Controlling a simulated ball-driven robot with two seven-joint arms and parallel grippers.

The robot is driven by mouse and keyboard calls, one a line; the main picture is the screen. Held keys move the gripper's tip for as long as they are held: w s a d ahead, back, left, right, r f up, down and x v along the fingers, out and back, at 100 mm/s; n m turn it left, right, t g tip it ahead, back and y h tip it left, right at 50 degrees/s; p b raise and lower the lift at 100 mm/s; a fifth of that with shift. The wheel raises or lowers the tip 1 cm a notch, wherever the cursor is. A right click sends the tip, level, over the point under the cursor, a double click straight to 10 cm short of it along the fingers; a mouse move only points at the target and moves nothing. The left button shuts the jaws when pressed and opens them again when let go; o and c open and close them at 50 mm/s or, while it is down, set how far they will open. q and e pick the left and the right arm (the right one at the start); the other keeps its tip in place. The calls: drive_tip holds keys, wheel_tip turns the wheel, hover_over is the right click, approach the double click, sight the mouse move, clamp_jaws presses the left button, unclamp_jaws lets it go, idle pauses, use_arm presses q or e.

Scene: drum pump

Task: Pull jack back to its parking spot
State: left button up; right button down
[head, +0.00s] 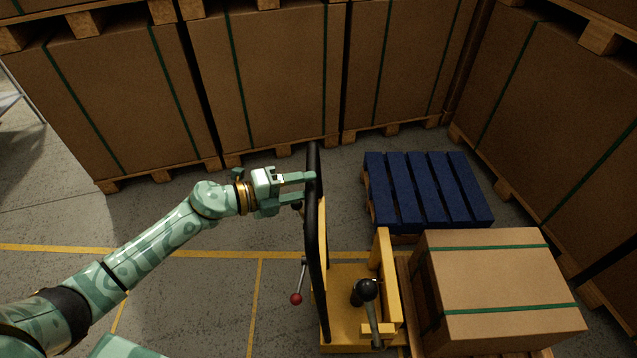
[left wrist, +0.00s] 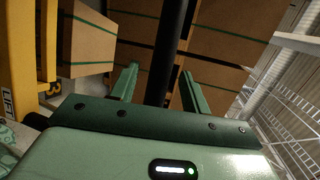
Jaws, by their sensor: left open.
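The jack (head: 345,310) is a yellow pallet jack at the lower middle of the head view, with a tall black handle (head: 316,240) and a lever with a red knob (head: 296,298). My left gripper (head: 306,187) is open at the upper part of the handle. In the left wrist view the dark handle bar (left wrist: 167,50) runs between the two open fingers (left wrist: 158,72), with gaps showing beside it. The jack's yellow frame (left wrist: 18,60) shows at the left there. The forks are hidden. My right gripper is not in view.
A strapped carton (head: 495,285) on a wooden pallet stands right of the jack. A blue pallet (head: 428,190) lies behind it. Large cartons on pallets (head: 270,75) line the back and right. Yellow lines (head: 200,254) mark the floor; the floor left of the jack is clear.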

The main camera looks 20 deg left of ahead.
use_arm(q)
drive_tip(key=shift+x, duration=2.15)
clamp_jaws()
drive_tip(key=shift+a, duration=0.1)
